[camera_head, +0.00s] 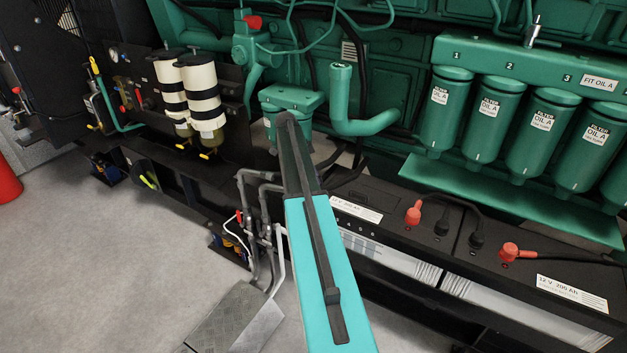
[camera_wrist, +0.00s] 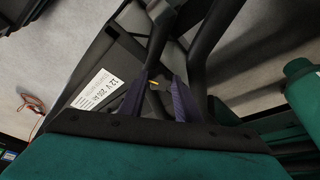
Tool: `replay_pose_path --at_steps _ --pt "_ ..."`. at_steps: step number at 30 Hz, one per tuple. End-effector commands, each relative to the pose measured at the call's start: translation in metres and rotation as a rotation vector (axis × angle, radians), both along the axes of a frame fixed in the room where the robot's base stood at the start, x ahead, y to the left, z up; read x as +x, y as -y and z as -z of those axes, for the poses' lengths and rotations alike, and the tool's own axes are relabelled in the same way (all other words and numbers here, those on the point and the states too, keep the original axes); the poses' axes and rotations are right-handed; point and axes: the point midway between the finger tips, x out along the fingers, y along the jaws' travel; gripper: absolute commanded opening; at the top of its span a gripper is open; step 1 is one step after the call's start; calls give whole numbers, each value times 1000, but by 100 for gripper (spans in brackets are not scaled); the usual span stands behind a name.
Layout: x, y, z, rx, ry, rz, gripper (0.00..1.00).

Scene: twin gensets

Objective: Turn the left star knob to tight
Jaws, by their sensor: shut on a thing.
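A short yellow mark (camera_wrist: 153,82) shows between the pads. I take this part to be the left star knob; its shape is mostly hidden by the fingers, and its turn position cannot be read. In the head view, my arm reaches toward the green engine (camera_head: 395,70), and its link hides my gripper and the knob.
Black batteries with red terminals (camera_head: 413,214) stand right of my arm. Green oil filters (camera_head: 495,112) hang above them. Grey pipes (camera_head: 252,215) and a metal step (camera_head: 232,318) lie left of the arm. White-and-black filters (camera_head: 200,95) stand further left. The grey floor (camera_head: 110,270) at front left is open.

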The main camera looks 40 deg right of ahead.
Motion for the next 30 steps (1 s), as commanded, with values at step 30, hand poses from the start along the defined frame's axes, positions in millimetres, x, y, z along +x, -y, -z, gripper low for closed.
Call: replay_pose_path --at_steps 30 --pt "-3 6 0 -3 -8 392 8"
